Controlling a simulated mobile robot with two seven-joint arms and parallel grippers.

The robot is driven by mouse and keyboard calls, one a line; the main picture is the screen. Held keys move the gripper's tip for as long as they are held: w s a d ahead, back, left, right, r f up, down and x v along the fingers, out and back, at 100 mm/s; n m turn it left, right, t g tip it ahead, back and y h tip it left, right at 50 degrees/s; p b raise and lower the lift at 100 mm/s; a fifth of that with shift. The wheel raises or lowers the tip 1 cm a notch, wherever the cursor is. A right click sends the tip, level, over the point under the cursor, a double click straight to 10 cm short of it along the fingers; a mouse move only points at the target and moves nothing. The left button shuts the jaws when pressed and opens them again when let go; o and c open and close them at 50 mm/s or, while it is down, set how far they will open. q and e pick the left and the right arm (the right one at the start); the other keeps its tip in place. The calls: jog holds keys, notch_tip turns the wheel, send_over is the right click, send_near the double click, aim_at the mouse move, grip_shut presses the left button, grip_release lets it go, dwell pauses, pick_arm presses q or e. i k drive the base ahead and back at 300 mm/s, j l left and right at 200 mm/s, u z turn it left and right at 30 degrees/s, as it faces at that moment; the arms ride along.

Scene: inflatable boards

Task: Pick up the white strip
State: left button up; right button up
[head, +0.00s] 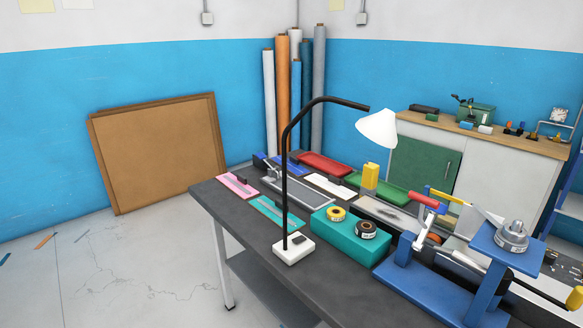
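A white strip (325,188) lies flat toward the far side of the dark workbench (222,197). It is partly behind other items, with a small dark piece at its upper edge. Neither of my grippers shows in the head view, so I see nothing holding or touching the strip.
A black lamp with a white shade (377,128) stands in front of the strip. A teal box (325,238) bears tape rolls. A yellow bottle (370,175), a green tray (383,192) and a red tray (325,164) are near the strip. A blue press-like device (417,283) fills the front right.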

aim_at(332, 185)
jog(key=i+j+u, duration=0.1)
jog(key=u, duration=1.2)
jog(key=i+u, duration=0.2)
jog(key=i, duration=2.6)
jog(key=i+z, duration=0.3)
jog(key=i, duration=0.45)
jog(key=i+j+z, duration=0.15)
jog(key=i+z, duration=0.2)
jog(key=i, duration=0.35)
jog(key=i+l+z, duration=0.15)
jog(key=i+z, duration=0.15)
jog(key=z, duration=0.15)
jog(key=i+l+z, duration=0.1)
jog(key=i+z, duration=0.45)
jog(key=z, duration=0.3)
jog(key=i+j+z, duration=0.15)
jog(key=i+z, duration=0.25)
jog(key=i+l+z, duration=0.1)
jog(key=i+z, duration=0.2)
jog(key=i, duration=0.35)
jog(key=i+z, duration=0.35)
jog(key=i, duration=0.35)
